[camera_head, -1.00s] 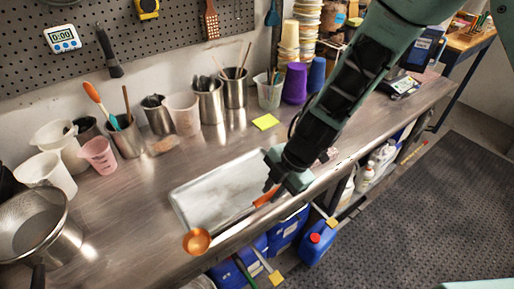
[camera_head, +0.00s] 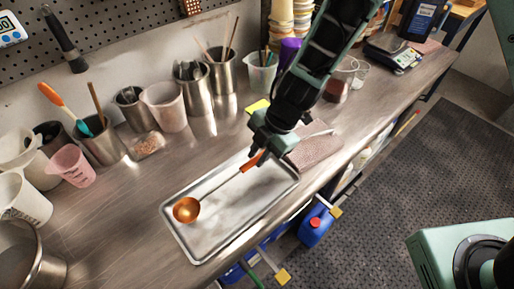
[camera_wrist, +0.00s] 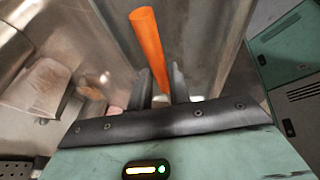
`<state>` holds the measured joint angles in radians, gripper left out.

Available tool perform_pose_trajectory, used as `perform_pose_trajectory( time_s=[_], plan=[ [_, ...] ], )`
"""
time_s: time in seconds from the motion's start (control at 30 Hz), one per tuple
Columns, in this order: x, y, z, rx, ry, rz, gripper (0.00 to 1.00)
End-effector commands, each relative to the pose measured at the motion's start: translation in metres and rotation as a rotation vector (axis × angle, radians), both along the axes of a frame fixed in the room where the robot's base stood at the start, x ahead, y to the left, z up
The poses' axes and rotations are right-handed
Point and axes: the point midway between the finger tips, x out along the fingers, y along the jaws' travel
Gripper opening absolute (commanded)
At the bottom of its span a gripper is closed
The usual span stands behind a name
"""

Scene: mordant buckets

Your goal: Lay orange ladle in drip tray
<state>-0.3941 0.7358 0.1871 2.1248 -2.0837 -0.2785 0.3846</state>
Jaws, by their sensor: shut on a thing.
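The orange ladle has a copper-orange bowl (camera_head: 187,209), a thin metal shaft and an orange handle (camera_head: 251,161). My gripper (camera_head: 262,150) is shut on the handle end, which also shows between the two fingers in the wrist view (camera_wrist: 150,45). The drip tray (camera_head: 167,217) is a shallow metal rectangle on the steel bench. The ladle's bowl and shaft appear over the tray's left and middle part, with the handle toward its far right end. I cannot tell whether the bowl touches the tray floor.
A brownish-pink mat (camera_head: 318,150) lies right of the tray. Metal pots with tools, a clear beaker (camera_head: 164,106) and a pink cup (camera_head: 72,166) stand along the wall side. A yellow note (camera_head: 257,106) lies behind my gripper. The bench's front edge runs close to the tray.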

Motion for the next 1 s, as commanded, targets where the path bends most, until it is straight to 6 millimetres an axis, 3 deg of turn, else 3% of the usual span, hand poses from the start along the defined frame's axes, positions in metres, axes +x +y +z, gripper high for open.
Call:
perform_pose_trajectory(
  time_s=[0.5, 0.97, 1.0],
  plan=[
    [0.000, 0.000, -0.042, 0.000, 0.000, 0.000, 0.00],
    [0.000, 0.000, -0.046, 0.000, 0.000, 0.000, 0.00],
    [0.000, 0.000, -0.046, 0.000, 0.000, 0.000, 0.27]
  ],
)
